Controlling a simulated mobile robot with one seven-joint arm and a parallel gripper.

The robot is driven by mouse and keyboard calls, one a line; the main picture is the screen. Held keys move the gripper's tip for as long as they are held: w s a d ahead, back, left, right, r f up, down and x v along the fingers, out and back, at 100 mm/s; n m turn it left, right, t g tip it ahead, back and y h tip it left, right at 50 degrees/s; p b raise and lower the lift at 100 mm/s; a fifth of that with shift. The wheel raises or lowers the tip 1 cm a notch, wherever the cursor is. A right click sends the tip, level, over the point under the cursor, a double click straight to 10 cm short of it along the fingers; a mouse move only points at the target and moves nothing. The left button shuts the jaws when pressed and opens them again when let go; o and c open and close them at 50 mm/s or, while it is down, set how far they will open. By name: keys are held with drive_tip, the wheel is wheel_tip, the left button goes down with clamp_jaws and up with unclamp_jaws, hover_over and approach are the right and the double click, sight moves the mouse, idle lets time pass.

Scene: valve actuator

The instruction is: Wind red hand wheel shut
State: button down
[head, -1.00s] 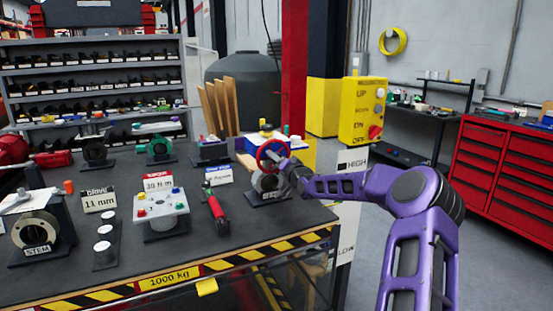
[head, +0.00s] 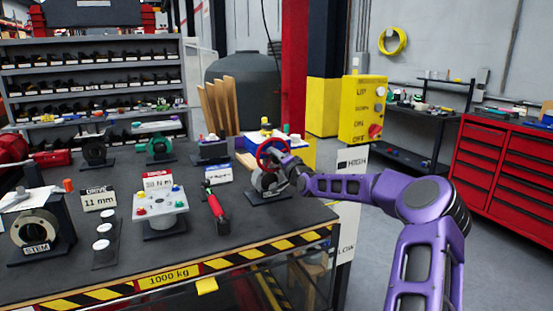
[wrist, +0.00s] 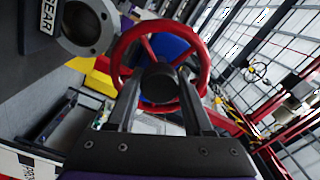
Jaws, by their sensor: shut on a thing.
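The red hand wheel (head: 259,156) is on a grey valve body (head: 264,181) near the right end of the workbench. In the wrist view the wheel's red rim (wrist: 204,62) and spokes surround a dark hub (wrist: 159,80). My gripper (head: 284,161) reaches the wheel from the right. In the wrist view my gripper's two dark fingers (wrist: 160,88) lie on either side of the hub, shut on the wheel. The exact contact of the fingertips is hard to see, and part of the lower rim is hidden behind the fingers.
The workbench's striped front edge (head: 230,266) lies below the wheel. A red-handled tool (head: 216,207) and a grey plate with coloured knobs (head: 160,207) stand to the left. A yellow control panel (head: 363,108) rises behind my arm. A red drawer cabinet (head: 507,170) stands at the right.

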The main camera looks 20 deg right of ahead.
drive_tip(key=shift+c, duration=1.5)
unclamp_jaws()
drive_tip(key=shift+s, duration=0.1)
drive_tip(key=s, duration=1.7)
drive_tip(key=shift+d, duration=0.3)
